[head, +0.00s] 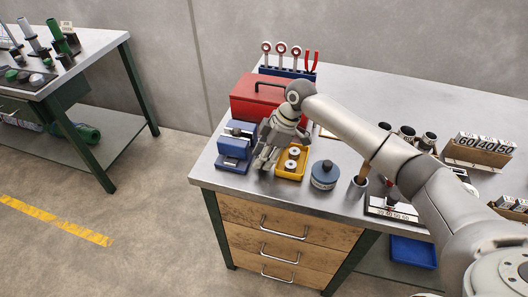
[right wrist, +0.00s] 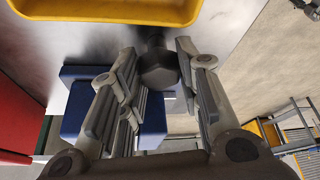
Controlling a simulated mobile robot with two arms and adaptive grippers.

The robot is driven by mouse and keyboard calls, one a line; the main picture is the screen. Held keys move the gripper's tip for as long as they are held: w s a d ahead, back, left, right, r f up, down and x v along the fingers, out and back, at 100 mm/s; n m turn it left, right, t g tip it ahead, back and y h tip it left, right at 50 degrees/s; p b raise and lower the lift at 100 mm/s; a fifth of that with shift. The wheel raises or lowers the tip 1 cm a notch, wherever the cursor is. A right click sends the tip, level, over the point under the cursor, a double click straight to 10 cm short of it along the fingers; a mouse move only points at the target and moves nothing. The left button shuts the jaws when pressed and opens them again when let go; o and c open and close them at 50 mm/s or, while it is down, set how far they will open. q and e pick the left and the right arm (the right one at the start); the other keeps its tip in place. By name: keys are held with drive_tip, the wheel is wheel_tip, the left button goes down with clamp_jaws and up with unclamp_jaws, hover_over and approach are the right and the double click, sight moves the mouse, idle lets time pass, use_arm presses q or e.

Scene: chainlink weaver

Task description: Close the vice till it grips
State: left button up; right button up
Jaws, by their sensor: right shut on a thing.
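The blue vice (head: 234,150) stands at the left front corner of the steel-topped bench. My right gripper (head: 263,163) reaches down at its right side. In the right wrist view, the blue vice body (right wrist: 85,105) lies partly behind the fingers. A dark rounded knob of the vice handle (right wrist: 158,70) sits between the fingertips of my right gripper (right wrist: 157,82), which is shut on it. The gap between the vice jaws is too small and too hidden to judge. My left gripper is not in view.
A yellow tray (head: 290,176) with pale round parts lies close right of the gripper. A red toolbox (head: 253,98) stands behind the vice. The bench's front edge is close.

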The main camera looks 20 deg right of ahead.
drive_tip(key=m+t+h+p, duration=0.1)
drive_tip(key=m+p, duration=0.3)
drive_tip(key=p, duration=0.1)
drive_tip(key=m+t+h+p, duration=0.1)
drive_tip(key=m+p, duration=0.4)
drive_tip(key=p, duration=0.1)
drive_tip(key=m+t+h+p, duration=0.1)
drive_tip(key=m+p, duration=0.3)
drive_tip(key=p, duration=0.2)
drive_tip(key=shift+s+a+r+h, duration=0.25)
drive_tip(key=shift+a+h, duration=0.05)
drive_tip(key=shift+h, duration=0.1)
drive_tip(key=m+h+p, duration=0.1)
drive_tip(key=m, duration=0.2)
drive_tip(key=shift+f, duration=0.15)
drive_tip(key=shift+a+f+m+h, duration=0.1)
drive_tip(key=shift+m+h, duration=0.2)
drive_tip(key=shift+m, duration=0.6)
drive_tip(key=shift+w+m+h, duration=0.1)
drive_tip(key=shift+m+h, duration=0.4)
drive_tip(key=shift+m, duration=0.9)
drive_tip(key=o, duration=1)
